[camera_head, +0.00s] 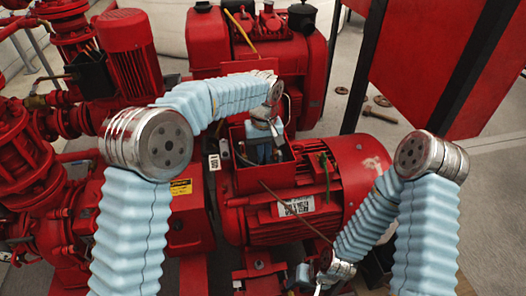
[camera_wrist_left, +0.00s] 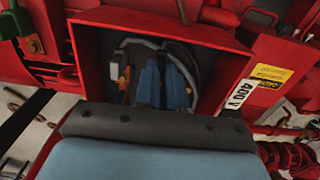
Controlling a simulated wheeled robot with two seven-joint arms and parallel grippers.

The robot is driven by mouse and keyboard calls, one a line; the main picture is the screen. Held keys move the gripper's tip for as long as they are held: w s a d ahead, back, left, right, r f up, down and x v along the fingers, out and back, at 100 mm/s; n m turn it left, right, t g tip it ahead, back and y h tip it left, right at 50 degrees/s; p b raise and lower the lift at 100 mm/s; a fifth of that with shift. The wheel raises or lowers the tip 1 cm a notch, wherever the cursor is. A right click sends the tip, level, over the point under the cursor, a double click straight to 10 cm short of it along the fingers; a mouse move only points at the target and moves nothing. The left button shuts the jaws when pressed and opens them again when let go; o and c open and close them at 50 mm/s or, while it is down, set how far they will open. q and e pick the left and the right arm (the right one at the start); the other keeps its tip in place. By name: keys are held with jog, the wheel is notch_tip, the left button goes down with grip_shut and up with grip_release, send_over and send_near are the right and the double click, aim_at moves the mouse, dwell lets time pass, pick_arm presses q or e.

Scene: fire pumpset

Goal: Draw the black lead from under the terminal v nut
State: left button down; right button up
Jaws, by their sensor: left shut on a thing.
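The open terminal box (camera_head: 241,180) sits on top of the red motor (camera_head: 290,215). My left gripper (camera_head: 263,155) reaches down into it from above. In the left wrist view its two blue fingers (camera_wrist_left: 163,88) are inside the box, close together and shut on what appears to be the black lead. The dark lead (camera_wrist_left: 190,62) curves around the fingers inside the box. The terminal v nut cannot be made out; fingers and shadow hide it. An orange-tipped part (camera_wrist_left: 124,85) shows left of the fingers. My right gripper (camera_head: 325,282) is low in the head view, partly cut off; its jaw state is unclear.
The red box walls (camera_wrist_left: 90,75) closely surround the left fingers. A "400 V" label (camera_wrist_left: 240,94) is beside the box. A thin cable (camera_head: 290,205) runs across the motor. A red pump unit (camera_head: 129,50) stands at left.

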pick_arm(q)
jog(key=shift+s+b, duration=0.5)
jog(key=shift+s, duration=0.45)
notch_tip(320, 180, up, 3)
jog(key=shift+d+f+p, duration=0.1)
jog(key=shift+d+p, duration=0.05)
jog(key=shift+p, duration=0.85)
jog(key=shift+r, duration=0.35)
notch_tip(320, 180, up, 7)
jog(key=shift+f, duration=0.2)
